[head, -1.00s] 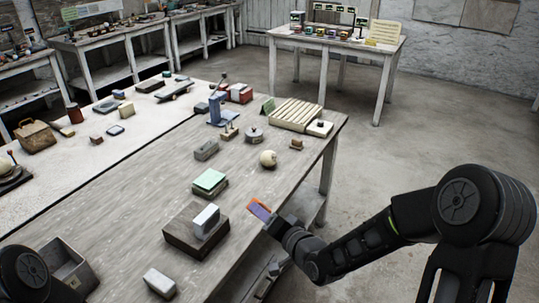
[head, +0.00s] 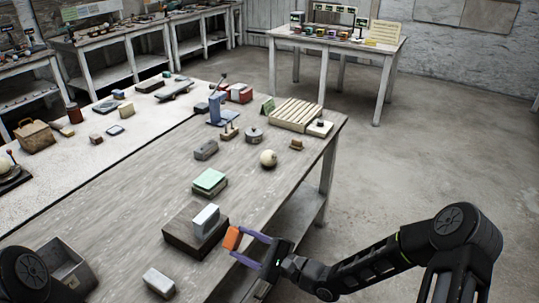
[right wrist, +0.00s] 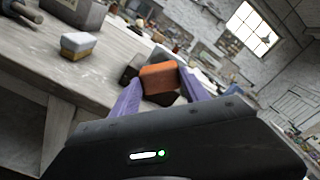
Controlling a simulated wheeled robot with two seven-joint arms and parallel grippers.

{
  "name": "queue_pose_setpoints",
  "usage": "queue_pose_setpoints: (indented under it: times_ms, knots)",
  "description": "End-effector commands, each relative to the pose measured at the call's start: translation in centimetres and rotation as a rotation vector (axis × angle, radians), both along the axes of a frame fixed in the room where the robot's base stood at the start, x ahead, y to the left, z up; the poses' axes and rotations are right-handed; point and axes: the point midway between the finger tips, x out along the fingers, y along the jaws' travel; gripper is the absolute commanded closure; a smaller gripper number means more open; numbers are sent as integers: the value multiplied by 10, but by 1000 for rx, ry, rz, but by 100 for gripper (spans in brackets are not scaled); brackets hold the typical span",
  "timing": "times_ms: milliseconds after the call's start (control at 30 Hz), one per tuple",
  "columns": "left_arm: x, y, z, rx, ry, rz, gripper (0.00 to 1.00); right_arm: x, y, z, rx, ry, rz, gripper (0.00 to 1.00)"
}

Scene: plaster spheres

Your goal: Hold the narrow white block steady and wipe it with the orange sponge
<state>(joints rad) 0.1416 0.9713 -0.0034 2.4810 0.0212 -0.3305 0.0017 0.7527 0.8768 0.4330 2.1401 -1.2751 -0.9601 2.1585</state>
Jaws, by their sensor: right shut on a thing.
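My right gripper (head: 237,244) has purple fingers shut on the orange sponge (head: 232,238), just right of the dark block. The right wrist view shows the sponge (right wrist: 158,78) between both fingers, with dark and pale shapes partly hidden behind it. Contact between sponge and white block cannot be made out. My left gripper is out of view; only a dark part of my left arm shows at the lower left.
Another pale block (head: 160,283) lies nearer on the table, beside an open grey box (head: 70,268). A green-topped block (head: 209,181) and a cream sphere (head: 268,158) sit farther back. The floor right of the table is clear.

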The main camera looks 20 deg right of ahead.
Motion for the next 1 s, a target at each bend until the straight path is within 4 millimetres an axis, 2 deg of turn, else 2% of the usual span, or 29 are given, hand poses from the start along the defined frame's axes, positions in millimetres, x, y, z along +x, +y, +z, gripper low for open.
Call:
queue_pose_setpoints:
  times_ms: [33,333,867,1000]
  knots:
    - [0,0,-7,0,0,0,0,4,6,-4,18,5,5,84]
    - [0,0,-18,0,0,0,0,32,33,-2,10,5,2,84]
    - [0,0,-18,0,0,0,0,35,36,0,8,5,1,84]
    - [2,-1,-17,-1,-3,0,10,35,36,-1,8,5,1,84]
